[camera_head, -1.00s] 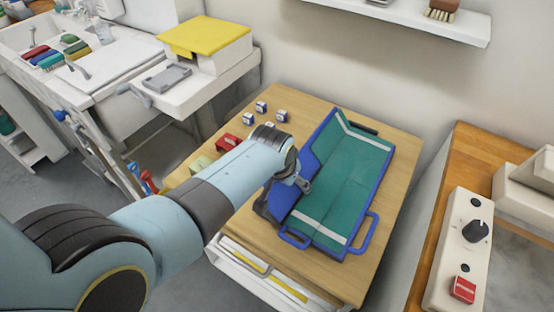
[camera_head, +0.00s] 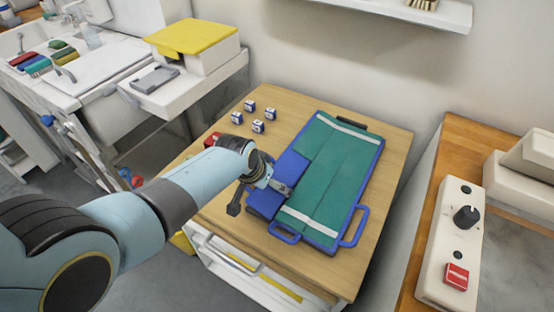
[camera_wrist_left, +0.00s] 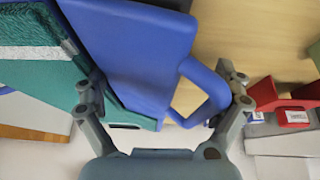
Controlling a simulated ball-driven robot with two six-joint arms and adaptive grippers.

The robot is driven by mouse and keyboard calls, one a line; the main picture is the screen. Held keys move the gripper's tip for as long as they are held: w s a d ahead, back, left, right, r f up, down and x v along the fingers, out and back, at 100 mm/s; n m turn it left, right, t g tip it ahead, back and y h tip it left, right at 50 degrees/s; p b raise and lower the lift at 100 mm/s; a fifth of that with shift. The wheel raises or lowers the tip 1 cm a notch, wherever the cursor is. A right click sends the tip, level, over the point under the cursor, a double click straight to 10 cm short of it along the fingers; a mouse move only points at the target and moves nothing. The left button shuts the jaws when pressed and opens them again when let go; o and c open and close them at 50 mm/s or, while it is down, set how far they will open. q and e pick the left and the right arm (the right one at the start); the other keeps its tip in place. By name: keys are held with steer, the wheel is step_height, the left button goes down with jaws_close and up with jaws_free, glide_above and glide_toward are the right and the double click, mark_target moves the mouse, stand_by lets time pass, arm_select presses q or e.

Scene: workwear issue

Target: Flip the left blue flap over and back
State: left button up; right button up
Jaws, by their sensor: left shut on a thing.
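The blue folding board (camera_head: 362,222) lies on the wooden table with a green garment (camera_head: 330,175) with pale stripes on it. The left blue flap (camera_head: 291,164) shows as a blue strip along the garment's left side, partly hidden by my left gripper (camera_head: 262,196). In the left wrist view, the flap (camera_wrist_left: 135,50) with its looped handle (camera_wrist_left: 205,85) passes between the spread fingers of my left gripper (camera_wrist_left: 165,84), which is shut on it. The garment's left edge shows beside the left finger. The right gripper is not in view.
Several small blue-and-white boxes (camera_head: 250,106) stand behind my arm on the table. A red item (camera_head: 212,139) is partly hidden by the arm. A panel with a black knob (camera_head: 466,217) and red button stands at right. The table right of the board is clear.

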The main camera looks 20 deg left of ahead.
mark_target(254, 191)
arm_select(q)
steer(key=s+a+f, duration=0.1)
steer(key=s+f, duration=0.1)
steer(key=shift+s+a+f+g, duration=0.1)
steer(key=shift+s+a+g, duration=0.25)
steer(key=shift+g, duration=0.05)
steer(key=shift+c, duration=0.3)
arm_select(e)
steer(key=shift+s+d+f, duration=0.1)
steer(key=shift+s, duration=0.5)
arm_select(q)
steer(key=r+p, duration=0.4)
steer(key=shift+w+a, duration=0.15)
steer(key=shift+a, duration=0.05)
steer(key=shift+a+p+v, duration=0.2)
steer(key=shift+p+v, duration=0.5)
steer(key=shift+v, duration=0.45)
steer(key=c, duration=0.8)
steer(key=shift+w+r, duration=0.3)
steer(key=c, duration=0.5)
steer(key=shift+w+d+r+b, duration=0.3)
steer(key=shift+d+r, duration=0.05)
steer(key=shift+r, duration=0.55)
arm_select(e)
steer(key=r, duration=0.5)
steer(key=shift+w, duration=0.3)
arm_select(q)
steer(key=shift+d, duration=0.1)
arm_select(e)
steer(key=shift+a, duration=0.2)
